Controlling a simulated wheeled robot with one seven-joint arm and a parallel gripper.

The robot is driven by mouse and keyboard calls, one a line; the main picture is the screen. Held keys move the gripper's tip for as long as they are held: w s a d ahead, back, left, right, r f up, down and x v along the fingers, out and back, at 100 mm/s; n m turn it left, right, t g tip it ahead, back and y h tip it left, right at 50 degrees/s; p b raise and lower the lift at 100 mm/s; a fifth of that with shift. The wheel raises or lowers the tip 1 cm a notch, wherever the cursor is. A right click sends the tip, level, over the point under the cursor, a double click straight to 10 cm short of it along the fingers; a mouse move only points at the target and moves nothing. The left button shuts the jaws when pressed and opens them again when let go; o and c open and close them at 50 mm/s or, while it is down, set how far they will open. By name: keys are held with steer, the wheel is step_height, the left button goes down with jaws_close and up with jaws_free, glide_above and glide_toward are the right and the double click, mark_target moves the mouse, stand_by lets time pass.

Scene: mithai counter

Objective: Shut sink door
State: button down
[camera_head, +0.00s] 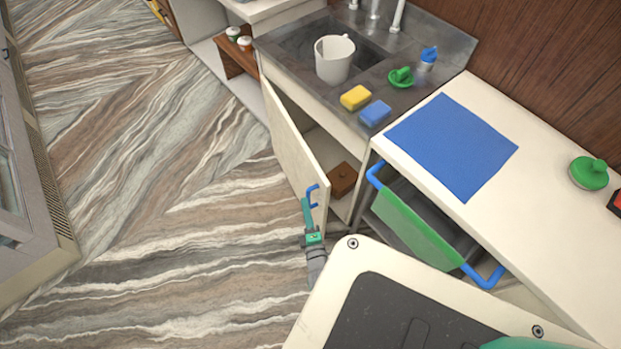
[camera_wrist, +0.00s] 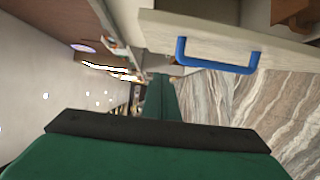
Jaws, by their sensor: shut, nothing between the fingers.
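The sink door (camera_head: 292,145) is a cream panel standing open below the sink counter, swung out over the floor. Its blue handle (camera_head: 313,195) is near the free edge. My green gripper (camera_head: 306,203) is shut and empty, right beside the handle in the head view; I cannot tell whether it touches the door. In the wrist view the door (camera_wrist: 170,27) crosses the top with its blue handle (camera_wrist: 215,66) whole in view. The shut fingers (camera_wrist: 160,80) point up to the left of the handle, apart from it in the picture.
The open cabinet holds a brown wooden box (camera_head: 343,179). The sink (camera_head: 300,45) holds a white pot (camera_head: 334,62). The floor left of the door is clear.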

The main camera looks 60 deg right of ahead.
steer(key=w+d, duration=0.3)
steer(key=d, duration=0.7)
steer(key=shift+w+d+r, duration=0.15)
steer(key=shift+w+d, duration=0.2)
steer(key=shift+w, duration=0.05)
